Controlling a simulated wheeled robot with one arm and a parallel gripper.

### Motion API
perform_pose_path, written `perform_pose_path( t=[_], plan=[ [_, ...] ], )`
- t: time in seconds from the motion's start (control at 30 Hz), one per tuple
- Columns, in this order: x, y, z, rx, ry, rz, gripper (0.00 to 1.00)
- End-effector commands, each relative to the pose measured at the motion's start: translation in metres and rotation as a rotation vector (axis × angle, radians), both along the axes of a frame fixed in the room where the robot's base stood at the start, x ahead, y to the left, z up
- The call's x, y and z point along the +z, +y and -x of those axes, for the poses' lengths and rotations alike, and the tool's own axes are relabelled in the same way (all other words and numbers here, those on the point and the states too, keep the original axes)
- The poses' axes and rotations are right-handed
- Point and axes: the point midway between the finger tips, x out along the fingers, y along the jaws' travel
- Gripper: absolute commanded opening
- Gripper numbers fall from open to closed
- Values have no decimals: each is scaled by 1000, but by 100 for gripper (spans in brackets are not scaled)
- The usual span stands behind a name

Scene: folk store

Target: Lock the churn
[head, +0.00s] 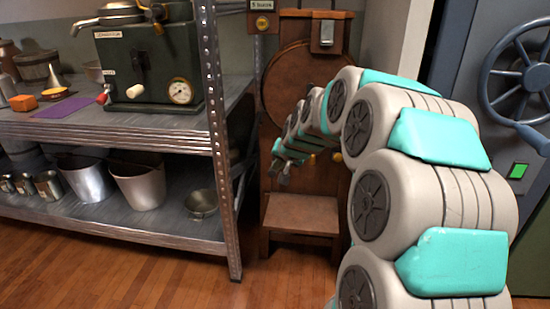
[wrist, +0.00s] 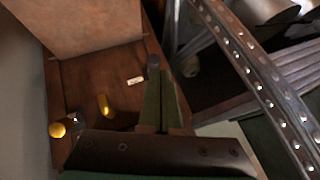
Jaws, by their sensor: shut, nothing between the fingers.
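A tall wooden apparatus with a round wooden drum face (head: 285,85) stands beyond my arm; it looks like the churn, though no readable label names it. Its lower front panel (wrist: 85,90) fills the left of the wrist view, with a yellow round knob (wrist: 57,130), a yellow upright piece (wrist: 104,105) and a small pale label (wrist: 135,80). My gripper (head: 284,176) is in front of this panel, shut and empty. In the wrist view its fingers (wrist: 158,80) lie together beside the panel's edge. My arm hides part of the drum and panel; whether the fingers touch the wood I cannot tell.
A metal shelf (head: 120,225) with a perforated post (head: 217,130) stands close left of the wooden apparatus, carrying a green machine (head: 150,65) and several pails. A wooden ledge (head: 300,213) juts out below the gripper. A blue-grey door with a handwheel (head: 520,72) is at right.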

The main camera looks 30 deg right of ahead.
Motion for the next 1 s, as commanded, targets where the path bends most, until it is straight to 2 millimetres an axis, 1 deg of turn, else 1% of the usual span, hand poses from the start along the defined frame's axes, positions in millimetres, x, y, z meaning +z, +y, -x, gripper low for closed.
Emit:
perform_pose_path(
  t=[0.03,0.1,0.2,0.33,0.47,0.77,0.9,1.0],
  plan=[
    [5,-15,-9,-32,-20,-4,0],
    [8,-28,-17,-62,-47,-5,0],
    [10,-37,-22,-81,-64,-6,0],
    [7,-38,-25,-82,-66,-7,0],
    [0,-38,-32,-81,-64,-7,0],
    [-29,-41,-62,-81,-66,-6,0],
    [-46,-43,-76,-81,-62,-6,0],
    [-53,-43,-84,-79,-62,-7,0]
  ],
)
